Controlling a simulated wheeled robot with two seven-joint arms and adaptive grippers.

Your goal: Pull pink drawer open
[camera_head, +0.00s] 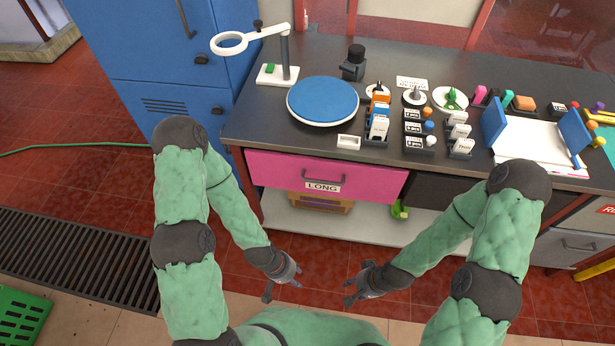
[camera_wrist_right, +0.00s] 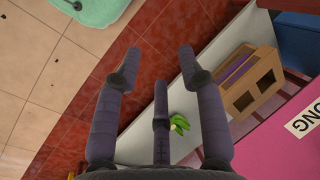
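The pink drawer (camera_head: 325,180) is under the left part of the dark worktop, with a dark bar handle (camera_head: 324,178) and a white label reading LONG. It looks closed. Its pink front also shows at the lower right of the right wrist view (camera_wrist_right: 285,145). My left gripper (camera_head: 282,290) is below and in front of the drawer, apart from it, with its fingers spread and nothing between them. My right gripper (camera_head: 352,290) is beside it on the right, also apart from the drawer. In the right wrist view its fingers (camera_wrist_right: 158,75) are spread and empty.
A blue cabinet (camera_head: 165,75) stands left of the worktop (camera_head: 255,125). A wooden crate (camera_head: 320,203) and a green object (camera_head: 399,209) sit on the low shelf (camera_head: 365,228) below the drawer. A dark drawer (camera_head: 440,192) is to the right. Floor in front is clear.

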